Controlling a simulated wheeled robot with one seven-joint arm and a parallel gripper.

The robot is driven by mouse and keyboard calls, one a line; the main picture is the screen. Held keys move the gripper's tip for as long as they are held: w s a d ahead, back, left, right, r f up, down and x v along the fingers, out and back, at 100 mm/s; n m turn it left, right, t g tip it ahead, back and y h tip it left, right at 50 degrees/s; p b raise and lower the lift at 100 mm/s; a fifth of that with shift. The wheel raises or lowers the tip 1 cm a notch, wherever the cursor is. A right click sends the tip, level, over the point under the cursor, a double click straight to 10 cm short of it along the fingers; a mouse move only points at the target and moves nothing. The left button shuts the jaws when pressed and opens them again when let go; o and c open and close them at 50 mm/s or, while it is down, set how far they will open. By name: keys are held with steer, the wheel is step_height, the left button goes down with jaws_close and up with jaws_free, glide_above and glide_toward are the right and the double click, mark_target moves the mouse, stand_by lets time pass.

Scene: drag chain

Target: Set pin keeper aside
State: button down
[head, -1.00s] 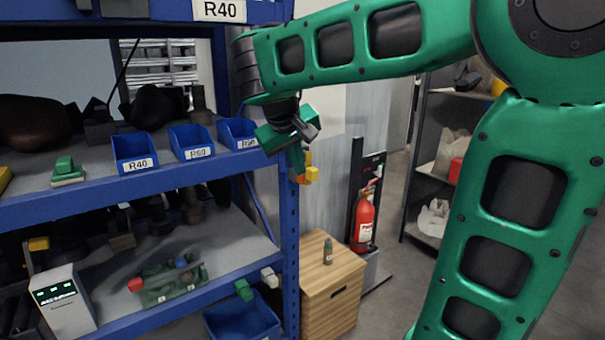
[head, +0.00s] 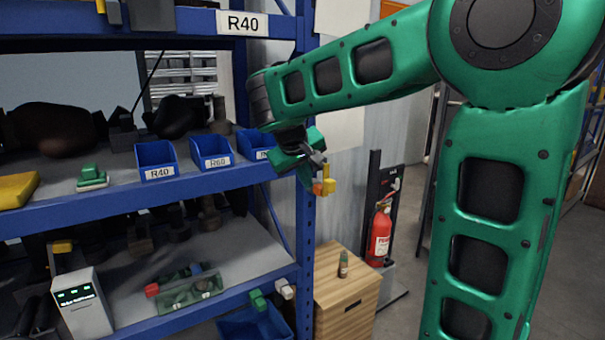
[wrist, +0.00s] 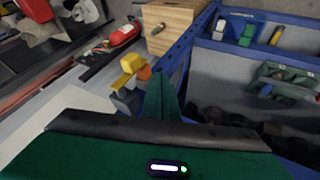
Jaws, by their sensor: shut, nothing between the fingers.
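I cannot tell for certain which thing is the pin keeper. A small yellow piece (head: 329,187) with an orange piece (head: 318,189) beside it shows just right of the blue shelf post, close to my gripper (head: 304,178). In the wrist view the yellow piece (wrist: 131,63) and the orange piece (wrist: 145,72) lie just left of the gripper's green fingers (wrist: 162,92). My gripper is shut and empty, pointing down in front of the post. Whether it touches the yellow and orange pieces cannot be told.
Blue bins (head: 156,161) stand along the shelf edge. A green assembly (head: 188,292) lies on the lower shelf beside a white device (head: 82,302). A small bottle (head: 343,264) stands on a wooden cabinet (head: 346,290). A fire extinguisher (head: 380,235) stands behind it.

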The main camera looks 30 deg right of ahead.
mark_target(326, 181)
steer(key=w+d+f, duration=0.1)
steer(key=d+f, duration=0.2)
steer(key=d, duration=0.2)
steer(key=shift+w+d, duration=0.3)
